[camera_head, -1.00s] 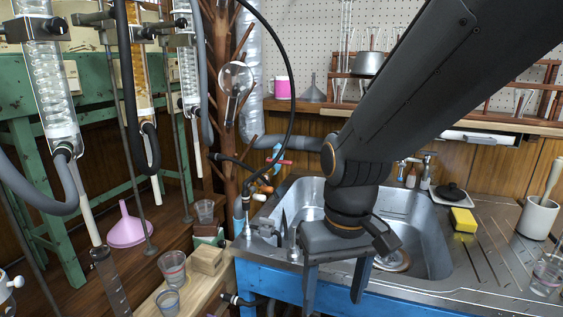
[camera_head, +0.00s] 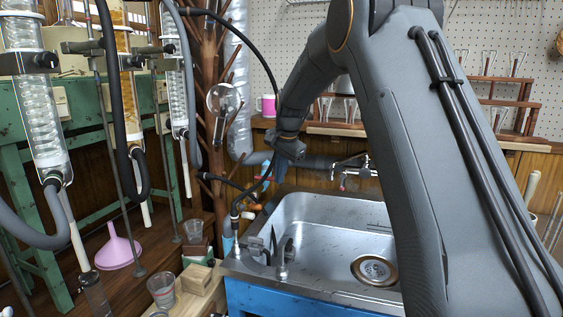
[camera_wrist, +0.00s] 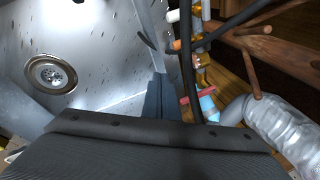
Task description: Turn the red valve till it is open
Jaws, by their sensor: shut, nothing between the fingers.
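The red valve handle (camera_head: 262,178) sits on pipework behind the left end of the sink, just left of my gripper (camera_head: 280,168) in the head view. In the wrist view the red handle (camera_wrist: 204,95) lies across a pale blue part (camera_wrist: 208,106), right of my fingers (camera_wrist: 159,88). My gripper is shut and empty, pointing down. A small gap shows between fingers and handle in the wrist picture; I cannot tell their depth apart. A dark hose (camera_wrist: 188,70) passes between them in that view. The handle's far end is partly hidden in the head view.
The steel sink (camera_head: 320,222) lies below and right, with a drain (camera_head: 374,270). A wall faucet (camera_head: 350,168) is to the right. Glassware stands at the left.

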